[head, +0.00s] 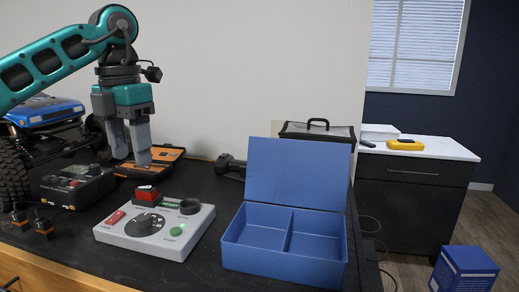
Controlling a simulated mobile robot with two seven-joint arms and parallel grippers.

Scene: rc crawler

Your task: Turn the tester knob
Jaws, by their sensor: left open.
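The tester (170,240) is a light grey box on the dark bench top. Its round black knob (145,224) sits at the front middle of its top face. A red switch (116,217) is left of the knob and a green button (176,231) is right of it. A red and black block (147,193) stands at the tester's back edge. My left gripper (132,160) points down, open and with nothing seen between its fingers, above and behind the tester, apart from the knob. My right gripper is not in view.
An open blue two-compartment box (283,263) stands right of the tester. A black charger-like box (72,186) and a blue crawler (45,113) are at left. An orange-edged case (163,158) lies behind the gripper. A black bag (317,129) stands behind the blue box.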

